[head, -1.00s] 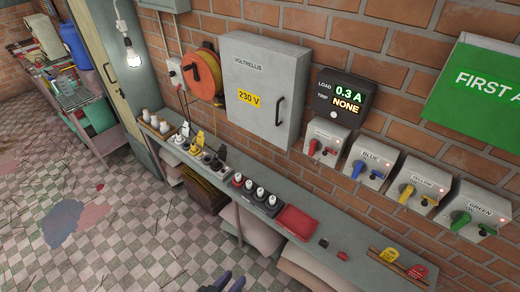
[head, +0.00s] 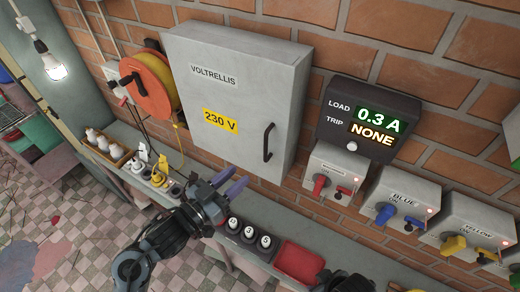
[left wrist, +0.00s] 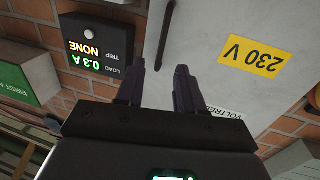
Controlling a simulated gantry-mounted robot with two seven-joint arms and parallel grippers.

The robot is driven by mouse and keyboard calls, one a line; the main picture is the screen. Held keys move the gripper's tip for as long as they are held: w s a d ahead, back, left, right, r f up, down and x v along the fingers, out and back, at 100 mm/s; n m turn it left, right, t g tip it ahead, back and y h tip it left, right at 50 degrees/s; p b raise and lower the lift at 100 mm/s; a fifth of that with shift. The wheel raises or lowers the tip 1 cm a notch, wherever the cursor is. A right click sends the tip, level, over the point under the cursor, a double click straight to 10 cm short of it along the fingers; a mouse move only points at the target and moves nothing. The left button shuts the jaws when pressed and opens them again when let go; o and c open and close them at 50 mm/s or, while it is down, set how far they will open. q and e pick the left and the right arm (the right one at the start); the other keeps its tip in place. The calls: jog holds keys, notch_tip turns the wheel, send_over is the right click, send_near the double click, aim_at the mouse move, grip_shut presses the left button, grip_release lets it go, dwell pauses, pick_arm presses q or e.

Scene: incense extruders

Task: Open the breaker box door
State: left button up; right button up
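The grey breaker box (head: 240,95), with a yellow 230 V label, hangs on the brick wall; its door is shut. The dark vertical handle (head: 268,142) is on the right side of the door. My left gripper (head: 236,178) is open and empty, in front of the box's lower edge, to the left of and below the handle. In the left wrist view the handle (left wrist: 166,32) shows beyond the gap between the spread fingers (left wrist: 160,68), apart from them. A dark part of my right gripper (head: 345,283) shows at the bottom edge; its fingers are unclear.
A load display (head: 368,122) and a row of rotary switch boxes (head: 335,175) sit right of the box. An orange cable reel (head: 150,85) is on its left. Below runs a narrow shelf with plugs, black-based sockets and a red tray (head: 298,262).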

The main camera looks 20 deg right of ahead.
pick_arm(q)
jog(key=p+x, duration=0.2)
jog(key=x, duration=0.9)
jog(key=shift+w+a+r, duration=0.15)
jog(key=shift+w+r, duration=0.05)
jog(key=shift+r, duration=0.2)
jog(key=shift+c, duration=0.3)
grip_shut()
